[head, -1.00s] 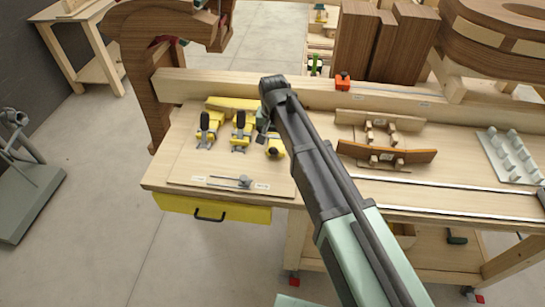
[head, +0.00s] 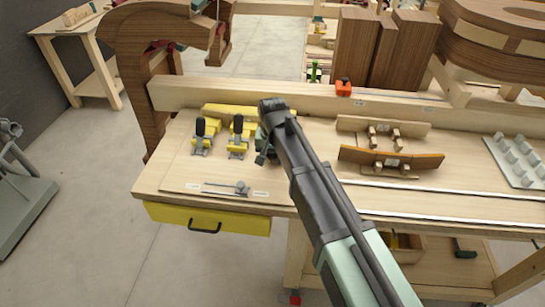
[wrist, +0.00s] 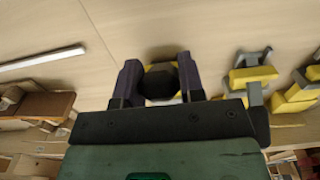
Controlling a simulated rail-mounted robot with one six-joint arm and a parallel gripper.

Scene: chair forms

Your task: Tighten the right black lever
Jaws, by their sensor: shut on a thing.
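My gripper (wrist: 159,72) is shut on the right black lever (wrist: 160,82), whose dark rounded end sits between the two fingers in the wrist view. Bits of yellow show just behind it. In the head view my gripper (head: 262,154) is low over the bench, right of two yellow clamps, and my arm hides most of the lever and its mount. The left clamp (head: 200,150) and the middle clamp (head: 236,152) each carry an upright black lever. In the wrist view a yellow and grey clamp (wrist: 253,76) stands to the right, apart from the fingers.
A thin board with a small grey slider (head: 241,187) lies in front of the clamps. Curved wooden pieces (head: 390,161) stand right of my arm.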

